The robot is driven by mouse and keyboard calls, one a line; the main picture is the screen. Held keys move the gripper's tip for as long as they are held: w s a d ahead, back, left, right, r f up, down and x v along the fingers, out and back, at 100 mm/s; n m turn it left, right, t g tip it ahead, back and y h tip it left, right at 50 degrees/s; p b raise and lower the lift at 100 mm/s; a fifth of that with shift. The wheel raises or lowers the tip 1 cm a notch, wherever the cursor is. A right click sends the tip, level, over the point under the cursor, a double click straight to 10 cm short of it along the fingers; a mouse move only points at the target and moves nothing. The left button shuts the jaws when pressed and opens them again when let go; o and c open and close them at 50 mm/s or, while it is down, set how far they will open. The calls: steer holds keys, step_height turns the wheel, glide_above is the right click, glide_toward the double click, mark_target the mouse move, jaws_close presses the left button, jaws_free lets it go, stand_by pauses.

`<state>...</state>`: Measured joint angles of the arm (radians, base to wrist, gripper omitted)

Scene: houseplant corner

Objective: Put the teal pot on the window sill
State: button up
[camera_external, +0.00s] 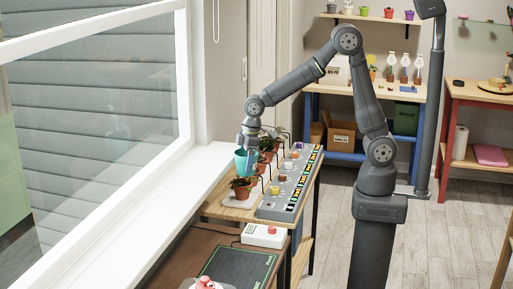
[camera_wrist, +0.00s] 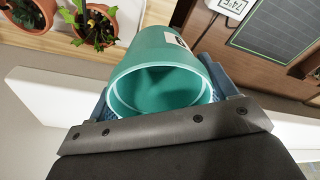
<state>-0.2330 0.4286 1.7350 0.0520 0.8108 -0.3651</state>
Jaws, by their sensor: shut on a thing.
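The teal pot (camera_external: 241,160) is in my gripper (camera_external: 246,150), at the left edge of the wooden bench in the external view. In the wrist view the empty teal pot (camera_wrist: 158,62) fills the middle, its open rim toward the camera and a white label on its side. The blue fingers of my gripper (camera_wrist: 158,95) are shut on the pot from both sides. The white window sill (camera_external: 130,203) runs along the window, just left of the pot. The sill shows pale in the wrist view (camera_wrist: 40,95). I cannot tell how high the pot is.
Terracotta pots with plants (camera_external: 241,188) stand in a row on the bench (camera_external: 222,211), close to the pot. A grey panel with knobs (camera_external: 283,203) lies to their right. A white box with a red button (camera_external: 264,235) stands in front. The sill's visible length looks clear.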

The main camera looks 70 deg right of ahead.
steer(key=w+d+r+m, duration=0.3)
steer(key=d+r, duration=0.5)
steer(key=d, duration=0.1)
steer(key=w+d+r+m, duration=0.3)
steer(key=d+r, duration=0.5)
steer(key=d, duration=0.2)
steer(key=shift+r, duration=2.5)
steer(key=s+a+n, duration=0.2)
steer(key=a+n, duration=0.2)
steer(key=a, duration=1.5)
steer(key=s+a+n, duration=0.2)
steer(key=s+a, duration=0.3)
steer(key=a, duration=0.6)
steer(key=s+a+n, duration=0.2)
steer(key=s+a, duration=0.3)
steer(key=a, duration=0.5)
step_height(320, 180, down, 28)
steer(key=shift+n+g, duration=0.3)
steer(key=s+a+f, duration=0.1)
steer(key=a+f, duration=0.1)
steer(key=a, duration=0.2)
steer(key=s+a+f, duration=0.1)
steer(key=a+f, duration=0.1)
steer(key=a, duration=0.2)
steer(key=s+a+f, duration=0.2)
steer(key=a+f, duration=0.1)
steer(key=a, duration=0.1)
steer(key=shift+f, duration=0.1)
steer(key=shift+s+f, duration=0.1)
steer(key=shift+f, duration=1.9)
